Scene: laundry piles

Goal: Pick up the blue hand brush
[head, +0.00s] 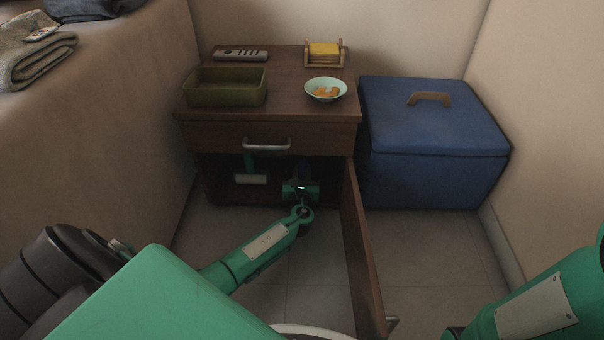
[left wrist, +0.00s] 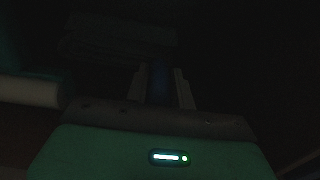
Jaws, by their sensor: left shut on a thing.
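My left gripper (head: 302,172) reaches into the open lower compartment of the brown cabinet. In the left wrist view its two grey fingers (left wrist: 161,86) are shut on a narrow dark blue thing, the blue hand brush (left wrist: 160,82). Only a small part of the brush shows between the fingers; the rest is lost in the dark, and I cannot tell whether it touches the compartment floor. My right gripper is out of view; only part of my right arm shows at the lower right.
A teal-handled tool with a pale roller (head: 251,179) is left of my gripper inside the cabinet (head: 220,140). The open door (head: 362,250) stands to the right. On top are a green bin (head: 226,92), a bowl (head: 325,97) and a remote (head: 240,54). A blue chest (head: 435,135) stands beside.

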